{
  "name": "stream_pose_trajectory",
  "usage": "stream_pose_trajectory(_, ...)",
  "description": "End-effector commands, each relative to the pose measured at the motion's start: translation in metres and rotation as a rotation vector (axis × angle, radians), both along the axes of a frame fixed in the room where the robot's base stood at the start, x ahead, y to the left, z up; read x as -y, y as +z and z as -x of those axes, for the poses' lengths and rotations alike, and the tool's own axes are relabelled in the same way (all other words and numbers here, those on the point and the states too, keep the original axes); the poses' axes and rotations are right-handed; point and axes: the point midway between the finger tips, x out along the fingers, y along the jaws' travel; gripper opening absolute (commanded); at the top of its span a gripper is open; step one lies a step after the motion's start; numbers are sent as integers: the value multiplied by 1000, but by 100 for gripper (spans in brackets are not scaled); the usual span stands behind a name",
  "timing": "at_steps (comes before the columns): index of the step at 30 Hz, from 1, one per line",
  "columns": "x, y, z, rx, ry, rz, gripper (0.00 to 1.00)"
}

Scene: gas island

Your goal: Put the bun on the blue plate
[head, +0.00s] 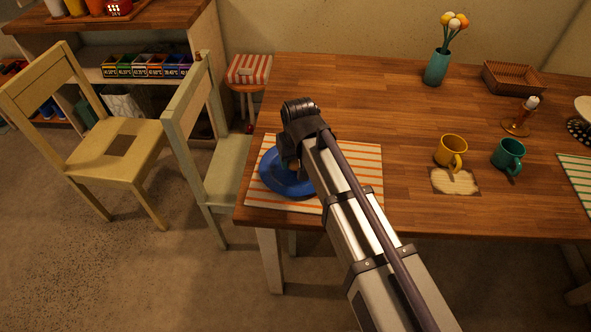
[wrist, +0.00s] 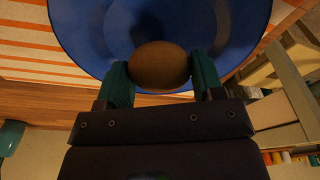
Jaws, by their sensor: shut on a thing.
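The blue plate (head: 283,181) lies on a striped placemat (head: 366,166) at the left end of the wooden table in the head view. My gripper (head: 293,166) is over the plate, and my arm covers part of plate and mat. In the wrist view the brown bun (wrist: 159,66) sits between the two green fingers of my gripper (wrist: 159,80), which are shut on it. The blue plate (wrist: 90,40) fills the area behind the bun. I cannot tell whether the bun touches the plate. In the head view the bun is mostly hidden by my gripper.
A yellow mug (head: 450,149) and a green mug (head: 508,154) stand to the right. A teal vase (head: 437,67), a basket (head: 513,78) and a candle holder (head: 517,124) are farther back. A pale chair (head: 208,150) stands close to the table's left edge. The table's back middle is clear.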

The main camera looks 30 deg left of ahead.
Motion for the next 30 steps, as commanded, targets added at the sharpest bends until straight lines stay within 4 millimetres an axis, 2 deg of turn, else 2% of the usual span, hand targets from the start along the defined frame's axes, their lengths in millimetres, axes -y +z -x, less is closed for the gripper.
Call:
stream_pose_trajectory(1,0,-21,0,0,0,0,38)
stream_pose_trajectory(2,0,-25,0,0,0,0,38)
stream_pose_trajectory(9,0,-21,0,0,0,0,38)
stream_pose_trajectory(13,0,-25,0,0,0,0,38)
stream_pose_trajectory(14,0,-25,0,0,0,0,63)
stream_pose_trajectory(21,0,-24,0,0,0,0,86)
stream_pose_trajectory(30,0,-20,0,0,0,0,87)
